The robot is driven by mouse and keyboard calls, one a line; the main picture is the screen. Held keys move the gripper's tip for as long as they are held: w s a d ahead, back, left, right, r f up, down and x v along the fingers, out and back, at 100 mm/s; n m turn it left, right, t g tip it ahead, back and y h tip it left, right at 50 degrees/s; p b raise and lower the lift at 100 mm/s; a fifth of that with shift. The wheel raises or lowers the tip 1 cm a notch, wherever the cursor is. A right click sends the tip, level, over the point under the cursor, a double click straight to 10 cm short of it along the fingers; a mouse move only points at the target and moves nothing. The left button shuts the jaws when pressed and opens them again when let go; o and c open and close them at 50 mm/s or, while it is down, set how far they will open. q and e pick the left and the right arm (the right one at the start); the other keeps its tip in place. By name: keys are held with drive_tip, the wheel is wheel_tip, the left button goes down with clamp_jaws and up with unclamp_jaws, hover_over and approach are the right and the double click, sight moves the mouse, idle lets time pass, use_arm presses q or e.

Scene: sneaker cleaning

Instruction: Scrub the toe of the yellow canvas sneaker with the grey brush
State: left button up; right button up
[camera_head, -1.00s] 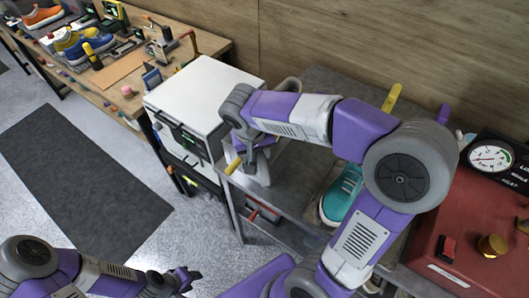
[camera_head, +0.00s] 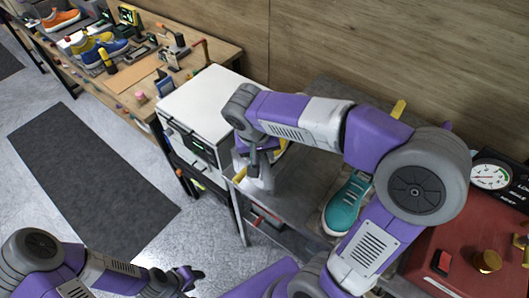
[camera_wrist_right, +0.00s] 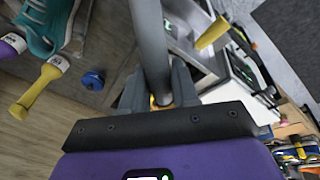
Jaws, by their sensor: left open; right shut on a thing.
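My right gripper (camera_head: 258,168) reaches left over the grey metal table in the head view. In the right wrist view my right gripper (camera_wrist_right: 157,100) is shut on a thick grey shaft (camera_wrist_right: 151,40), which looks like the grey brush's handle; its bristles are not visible. A small yellow patch shows between the fingers. On the wooden bench at the back left, a yellow shoe (camera_head: 88,43) shows close to a blue one; I cannot tell whether it is the canvas sneaker. My left gripper (camera_head: 187,277) is open and empty over the floor, low in the head view.
A teal sneaker (camera_head: 347,204) lies on the grey table (camera_head: 300,188), also in the wrist view (camera_wrist_right: 43,22). A yellow-handled tool (camera_wrist_right: 38,88) and a blue piece (camera_wrist_right: 93,79) lie near it. A white box (camera_head: 212,98) stands left. A red gauged machine (camera_head: 455,240) stands right.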

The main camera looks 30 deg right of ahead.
drive_tip(key=shift+r, duration=0.1)
drive_tip(key=shift+p+v, duration=1.1)
drive_tip(key=shift+v, duration=0.4)
